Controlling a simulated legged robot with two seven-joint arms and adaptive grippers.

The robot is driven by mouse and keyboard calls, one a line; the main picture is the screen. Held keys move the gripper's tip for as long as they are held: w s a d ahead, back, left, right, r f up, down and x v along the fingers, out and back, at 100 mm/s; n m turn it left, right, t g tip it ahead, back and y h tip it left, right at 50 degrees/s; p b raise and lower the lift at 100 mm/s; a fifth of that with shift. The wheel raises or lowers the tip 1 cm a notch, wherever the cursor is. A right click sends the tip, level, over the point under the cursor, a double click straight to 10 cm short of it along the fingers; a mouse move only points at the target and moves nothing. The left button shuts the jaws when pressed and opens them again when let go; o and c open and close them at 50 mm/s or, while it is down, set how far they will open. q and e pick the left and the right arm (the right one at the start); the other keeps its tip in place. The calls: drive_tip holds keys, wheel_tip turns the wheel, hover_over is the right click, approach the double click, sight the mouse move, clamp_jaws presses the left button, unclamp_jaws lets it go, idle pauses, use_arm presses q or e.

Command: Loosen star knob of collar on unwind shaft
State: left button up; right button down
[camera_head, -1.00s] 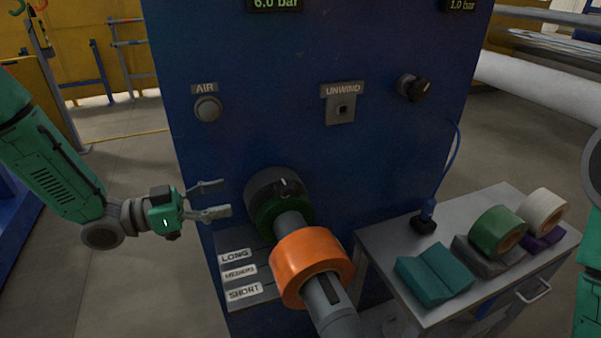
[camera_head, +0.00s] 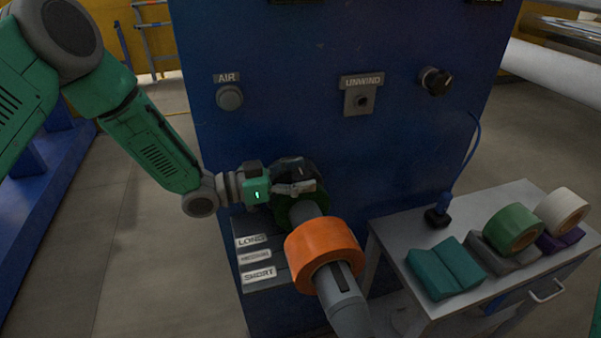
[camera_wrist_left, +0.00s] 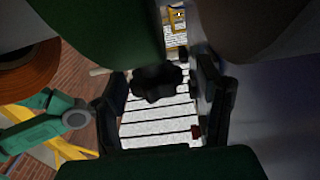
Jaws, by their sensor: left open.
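The unwind shaft (camera_head: 342,292) sticks out of the blue cabinet and carries an orange roll (camera_head: 322,247). Behind the roll is a green ring (camera_head: 287,214), and the dark collar at the cabinet is mostly hidden by my left gripper (camera_head: 296,180). In the left wrist view the black star knob (camera_wrist_left: 157,84) shows between the two fingers of my open left gripper (camera_wrist_left: 162,98), with a gap visible on the right. I cannot tell whether either finger touches it. A curved green surface (camera_wrist_left: 100,30) fills the top left. My right gripper is not in view.
The AIR button (camera_head: 229,98) and UNWIND switch (camera_head: 359,100) are on the cabinet (camera_head: 300,50) above. Labelled shelves (camera_head: 258,256) sit below my gripper. A grey cart (camera_head: 395,240) at the right holds a green roll (camera_head: 513,228), a white roll (camera_head: 562,208) and a teal block (camera_head: 446,267).

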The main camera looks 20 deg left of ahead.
use_arm(q)
drive_tip(key=shift+d, duration=0.15)
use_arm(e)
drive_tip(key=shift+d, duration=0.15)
use_arm(q)
drive_tip(key=shift+d, duration=0.1)
drive_tip(key=c, duration=1.2)
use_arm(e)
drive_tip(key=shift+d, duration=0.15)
